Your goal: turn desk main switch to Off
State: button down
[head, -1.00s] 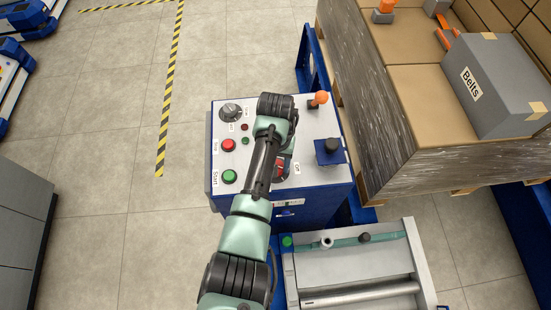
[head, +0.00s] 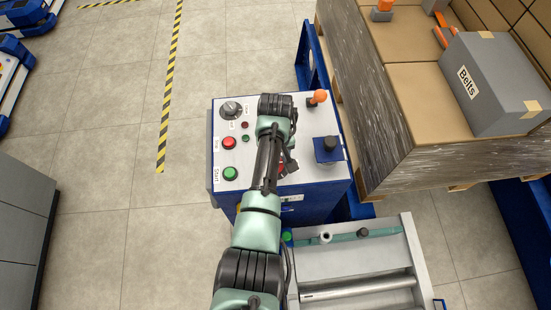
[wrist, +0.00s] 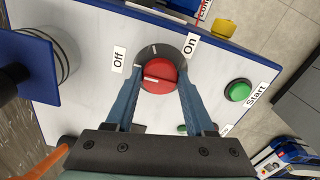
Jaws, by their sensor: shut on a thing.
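The desk main switch is a red rotary knob (wrist: 160,72) on a dark round base, on the light top panel of the blue-edged desk (head: 222,186). In the wrist view, the Off label (wrist: 118,60) is at the knob's upper left and the On label (wrist: 190,46) at its upper right. A white line on the knob lies at its left, roughly on the Off side; its exact setting is hard to tell. My gripper (wrist: 161,80) is shut on the knob, one blue finger on each side. In the head view, my arm covers most of the switch.
A green Start button (head: 230,173), a red button (head: 229,143), a grey dial (head: 231,109), an orange-topped lever (head: 317,97) and a black knob on a blue plate (head: 331,143) share the panel. A loaded pallet with a Belts box (head: 495,85) stands right. Floor at left is open.

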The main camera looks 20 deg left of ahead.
jog(key=shift+w+r, duration=0.1)
jog(key=shift+w, duration=0.05)
jog(key=shift+c, duration=1.3)
grip_release()
notch_tip(320, 180, up, 13)
